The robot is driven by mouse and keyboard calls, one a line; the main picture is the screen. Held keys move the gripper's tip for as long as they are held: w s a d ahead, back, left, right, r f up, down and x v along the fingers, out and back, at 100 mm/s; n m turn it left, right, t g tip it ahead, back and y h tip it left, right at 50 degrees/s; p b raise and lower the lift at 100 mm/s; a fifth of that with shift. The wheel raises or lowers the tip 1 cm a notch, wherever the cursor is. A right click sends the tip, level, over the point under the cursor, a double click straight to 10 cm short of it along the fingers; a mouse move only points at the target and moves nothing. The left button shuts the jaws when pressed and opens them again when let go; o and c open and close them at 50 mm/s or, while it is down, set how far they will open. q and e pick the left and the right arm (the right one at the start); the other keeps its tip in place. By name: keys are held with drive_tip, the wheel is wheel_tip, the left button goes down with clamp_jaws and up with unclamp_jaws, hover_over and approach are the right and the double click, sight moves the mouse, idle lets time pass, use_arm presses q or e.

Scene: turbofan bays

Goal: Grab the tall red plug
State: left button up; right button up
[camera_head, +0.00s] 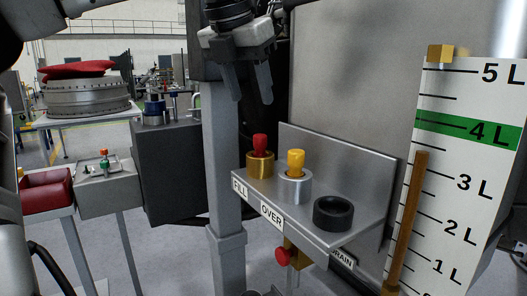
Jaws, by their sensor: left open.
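The red plug (260,144) stands upright in the brass fitting above the FILL label, at the left end of a grey metal shelf (337,233). A yellow plug (296,159) stands in the silver fitting (295,187) to its right, above the OVER label. My left gripper (250,95) hangs above the red plug in the picture, fingers pointing down, open and empty. A gap shows between its fingertips and the plug. My right gripper does not clearly show.
A black ring fitting (333,212) sits at the shelf's right end. A red-handled valve (284,257) hangs under the shelf. A litre gauge board (463,170) stands at right. A grey post (220,160) rises left of the shelf. A red bin (46,191) lies far left.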

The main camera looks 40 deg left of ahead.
use_arm(q)
hover_over(260, 135)
drive_tip(key=s, duration=0.2)
drive_tip(key=f, duration=0.4)
drive_tip(key=shift+d+f, duration=0.2)
drive_tip(key=shift+d, duration=0.15)
drive_tip(key=shift+p+x, duration=0.65)
drive_tip(key=shift+x, duration=2.3)
drive_tip(key=shift+s+a, duration=0.1)
drive_tip(key=shift+a, duration=0.05)
drive_tip(key=c, duration=1.1)
